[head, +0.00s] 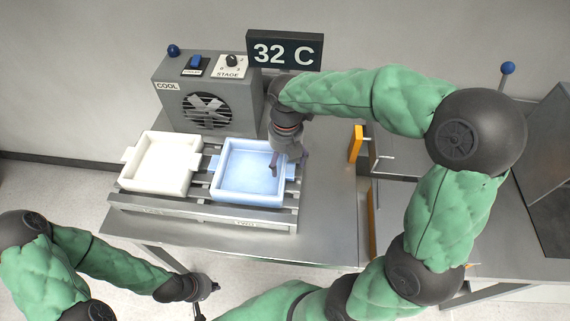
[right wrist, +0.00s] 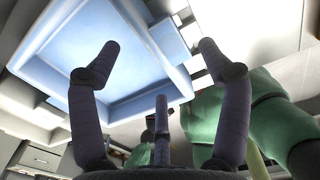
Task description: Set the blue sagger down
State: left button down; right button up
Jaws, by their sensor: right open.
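The blue sagger (head: 247,190) is a shallow, square, open tray. It sits level on the right part of the slatted metal rack (head: 203,219), beside the white sagger (head: 158,188). My right gripper (head: 281,166) is at the blue sagger's right side, with a finger showing over its rim. In the right wrist view, the fingers of my right gripper (right wrist: 155,60) are spread apart, with the blue sagger's side tab (right wrist: 170,40) between them. The blue sagger (right wrist: 95,50) fills the upper left there. My left gripper (head: 203,290) hangs low, away from the rack; its fingers are too small to read.
A grey cooling box (head: 208,108) with a fan, a blue switch and a STAGE knob stands behind the saggers. A display (head: 285,51) reads 32 C. An orange post (head: 356,143) and metal furnace housing stand to the right. The bench in front of the rack is clear.

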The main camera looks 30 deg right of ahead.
notch_tip(320, 180, up, 7)
jog(key=p, duration=0.1)
jog(key=shift+p, duration=0.3)
dwell(0.4)
